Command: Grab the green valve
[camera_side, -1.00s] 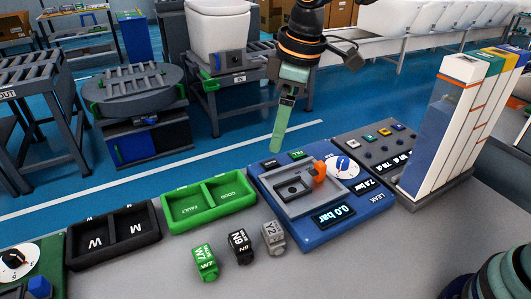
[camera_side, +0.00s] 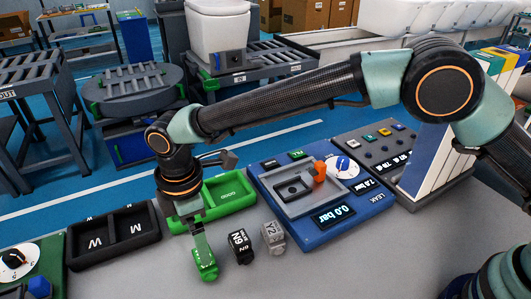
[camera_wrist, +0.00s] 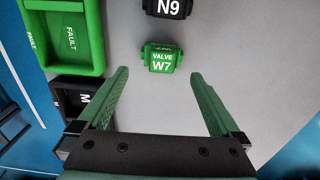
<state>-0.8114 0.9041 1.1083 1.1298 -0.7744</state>
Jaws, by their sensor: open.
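The green valve (camera_wrist: 161,58), marked "VALVE W7", stands on the grey bench. In the wrist view it lies ahead of and between the lines of my two fingers, slightly beyond their tips. In the side view the green valve (camera_side: 205,266) is partly hidden by my gripper (camera_side: 203,244), which reaches down right at it. My gripper (camera_wrist: 158,72) is open, with its green fingers wide apart and nothing between them. I cannot tell from the side view whether a finger touches the valve.
A black valve (camera_side: 240,246) marked N9 stands close right of the green one, then a grey valve (camera_side: 273,238) marked Y2. Behind are a green two-part tray (camera_side: 240,203), a black tray (camera_side: 152,238) and a blue test unit (camera_side: 300,238). Bench front is clear.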

